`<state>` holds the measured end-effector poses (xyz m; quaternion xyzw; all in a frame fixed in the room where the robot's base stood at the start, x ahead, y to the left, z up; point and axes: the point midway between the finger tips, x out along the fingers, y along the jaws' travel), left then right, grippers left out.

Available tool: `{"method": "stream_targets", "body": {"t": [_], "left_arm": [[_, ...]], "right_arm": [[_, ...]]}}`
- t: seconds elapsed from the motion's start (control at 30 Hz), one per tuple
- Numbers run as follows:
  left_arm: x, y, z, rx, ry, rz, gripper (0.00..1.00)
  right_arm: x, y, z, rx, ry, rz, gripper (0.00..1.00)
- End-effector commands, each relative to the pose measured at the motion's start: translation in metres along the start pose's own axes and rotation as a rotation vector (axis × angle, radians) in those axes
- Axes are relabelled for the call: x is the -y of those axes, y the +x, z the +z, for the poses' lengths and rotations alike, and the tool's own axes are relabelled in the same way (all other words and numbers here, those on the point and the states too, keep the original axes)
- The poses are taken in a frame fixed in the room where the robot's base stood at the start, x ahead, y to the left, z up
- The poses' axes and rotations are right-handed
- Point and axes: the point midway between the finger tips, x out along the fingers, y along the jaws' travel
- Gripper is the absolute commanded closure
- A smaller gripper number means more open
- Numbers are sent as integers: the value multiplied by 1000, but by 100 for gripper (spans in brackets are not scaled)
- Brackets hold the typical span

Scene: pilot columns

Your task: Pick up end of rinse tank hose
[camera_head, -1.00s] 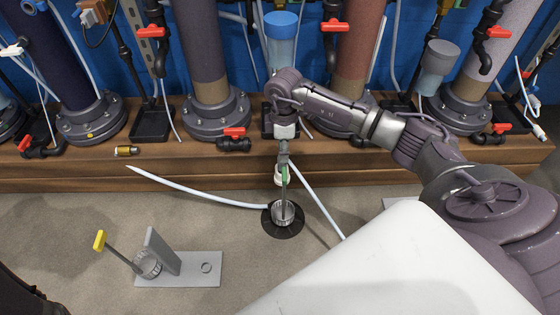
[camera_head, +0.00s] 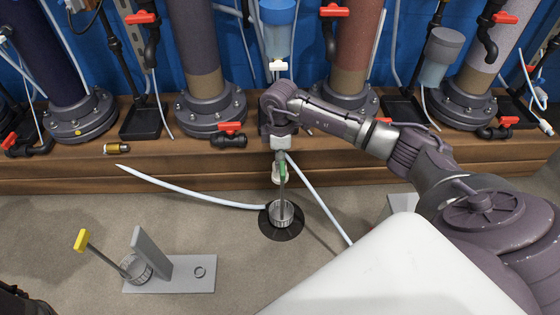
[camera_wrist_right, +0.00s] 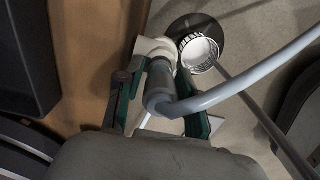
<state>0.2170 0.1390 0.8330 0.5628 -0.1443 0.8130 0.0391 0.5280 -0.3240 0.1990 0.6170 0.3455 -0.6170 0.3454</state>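The rinse tank hose appears to be the pale hose (camera_head: 318,199) that runs from my right gripper (camera_head: 282,176) down to the lower right. In the right wrist view it is a thick grey hose (camera_wrist_right: 245,84) that bends into a grey end piece (camera_wrist_right: 158,84), with a white fitting (camera_wrist_right: 152,48) at its far side. My right gripper (camera_wrist_right: 163,75) has its green and dark fingers on both sides of the grey end piece. Whether they press on it is unclear. My left gripper is not in view.
A grey stand with a yellow-handled tool (camera_head: 82,240) is at lower left. A wooden ledge (camera_head: 100,170) carries several columns with red valves.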

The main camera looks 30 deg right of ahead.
Motion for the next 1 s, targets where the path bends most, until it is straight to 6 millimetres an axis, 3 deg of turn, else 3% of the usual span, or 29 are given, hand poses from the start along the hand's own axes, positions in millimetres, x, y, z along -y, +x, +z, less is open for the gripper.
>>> {"method": "stream_targets", "body": {"t": [0.03,0.2,0.57,0.77,0.9,1.0], "left_arm": [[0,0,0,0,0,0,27],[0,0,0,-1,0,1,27],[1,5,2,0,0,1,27],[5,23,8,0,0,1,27],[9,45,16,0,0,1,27],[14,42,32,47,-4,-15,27]], "right_arm": [[0,0,0,0,0,0,74],[0,0,0,0,0,0,100],[0,-6,0,0,0,1,100],[0,-28,0,-1,0,1,100],[0,-53,1,0,0,2,100],[11,-65,27,6,0,-2,100]]}}
